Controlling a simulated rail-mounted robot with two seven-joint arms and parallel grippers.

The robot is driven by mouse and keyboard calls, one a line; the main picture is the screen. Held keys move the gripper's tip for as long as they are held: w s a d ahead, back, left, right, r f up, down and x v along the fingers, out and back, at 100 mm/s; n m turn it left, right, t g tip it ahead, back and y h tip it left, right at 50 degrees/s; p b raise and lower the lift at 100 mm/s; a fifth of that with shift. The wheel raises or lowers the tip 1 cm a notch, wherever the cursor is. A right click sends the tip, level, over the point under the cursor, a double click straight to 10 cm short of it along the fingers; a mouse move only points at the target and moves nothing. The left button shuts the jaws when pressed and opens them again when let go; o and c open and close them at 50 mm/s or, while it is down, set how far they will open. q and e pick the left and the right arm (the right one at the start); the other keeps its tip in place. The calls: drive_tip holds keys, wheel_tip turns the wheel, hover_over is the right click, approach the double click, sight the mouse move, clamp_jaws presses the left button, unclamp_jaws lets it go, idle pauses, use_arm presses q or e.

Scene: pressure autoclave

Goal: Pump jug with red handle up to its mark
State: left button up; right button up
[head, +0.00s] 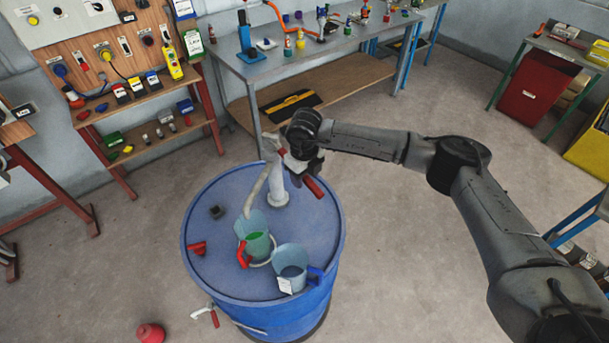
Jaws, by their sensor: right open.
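The jug with the red handle (252,221) stands on top of a blue drum (215,236), under the pump's pale spout (256,192). It is see-through and holds green liquid (258,244). Its mark cannot be made out. The hand pump (278,190) rises from the drum top, and its red lever (313,187) sticks out to the lower right. My right gripper (299,164) is open at the pump head, over the lever; whether it touches the lever cannot be told. A second see-through jug (290,258), with a blue handle, stands right of the first. My left gripper is out of view.
A small dark cap (216,212) and a red fitting (197,248) lie on the drum top. A red-handled tap (213,317) juts from the drum's lower left. A red object (150,333) is on the floor. A workbench (285,62) stands behind; floor around is open.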

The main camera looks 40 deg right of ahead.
drive_tip(key=shift+f, duration=0.4)
drive_tip(key=shift+c, duration=0.5)
clamp_jaws()
